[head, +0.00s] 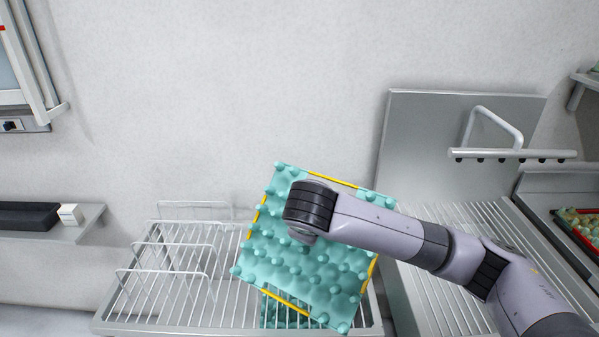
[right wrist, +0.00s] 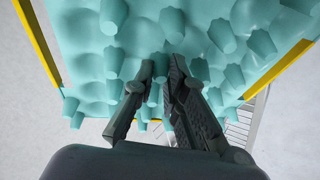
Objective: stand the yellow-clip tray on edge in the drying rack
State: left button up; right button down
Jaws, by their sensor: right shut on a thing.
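The yellow-clip tray (head: 322,268) is a teal, knobbed egg tray with yellow strips along its edges. In the head view it is held tilted over the right part of the wire drying rack (head: 180,292). My right arm reaches it from the right, and my wrist hides part of its upper middle. In the right wrist view my right gripper (right wrist: 161,75) is shut on a knob of the tray (right wrist: 85,25), with the knobbed face toward the camera. My left gripper is in neither view.
The rack has upright wire loops (head: 165,272) at its left; its slatted left half is bare. Teal knobbed material (head: 283,312) shows low, below the tray. A ribbed metal drainboard (head: 440,300) lies right. A shelf (head: 85,228) holds a dark box.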

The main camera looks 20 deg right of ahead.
jog(key=w+r+n+t+y+p, duration=0.1)
jog(key=w+r+n+t, duration=0.1)
jog(key=w+d+r+n+t+y+p, duration=0.1)
jog(key=w+r+n+t, duration=0.1)
jog(key=w+d+r+n+t+y, duration=0.1)
jog(key=w+r+n+t, duration=0.1)
jog(key=n, duration=0.1)
jog(key=shift+w+d+r+p, duration=0.15)
jog(key=shift+d+r+p, duration=0.05)
jog(key=shift+r+p, duration=0.2)
jog(key=shift+w+a+r, duration=0.15)
jog(key=shift+w+r, duration=0.05)
jog(key=shift+w+a+n+t, duration=0.1)
jog(key=shift+n+t, duration=0.2)
jog(key=shift+f+b, duration=0.35)
jog(key=shift+b, duration=0.15)
notch_tip(320, 180, down, 2)
jog(key=shift+f+b, duration=0.1)
jog(key=shift+b, duration=1.1)
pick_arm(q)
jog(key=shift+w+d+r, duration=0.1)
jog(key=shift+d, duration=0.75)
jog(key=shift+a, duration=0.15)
